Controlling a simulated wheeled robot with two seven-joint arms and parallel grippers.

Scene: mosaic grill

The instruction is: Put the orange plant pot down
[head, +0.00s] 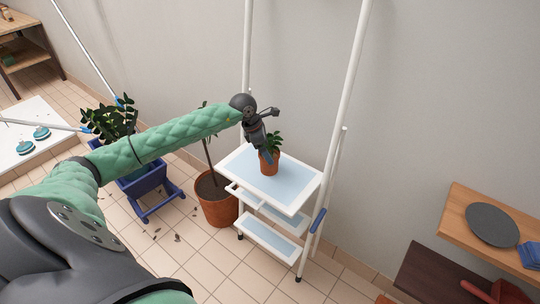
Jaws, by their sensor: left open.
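The orange plant pot (269,166) stands upright on the top shelf of the white rack (308,190), with a small green plant in it. My left gripper (265,149) is directly at the pot's left and upper side, its fingers close to the plant and rim. It is open. Whether the fingers touch the pot is too small to tell. My right gripper is not in view.
A large terracotta pot (216,208) stands on the tiled floor left of the rack. A blue planter (153,190) is behind my left arm. A wooden shelf (463,217) with a dark round plate (492,225) is at the right. The shelf top right of the small pot is clear.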

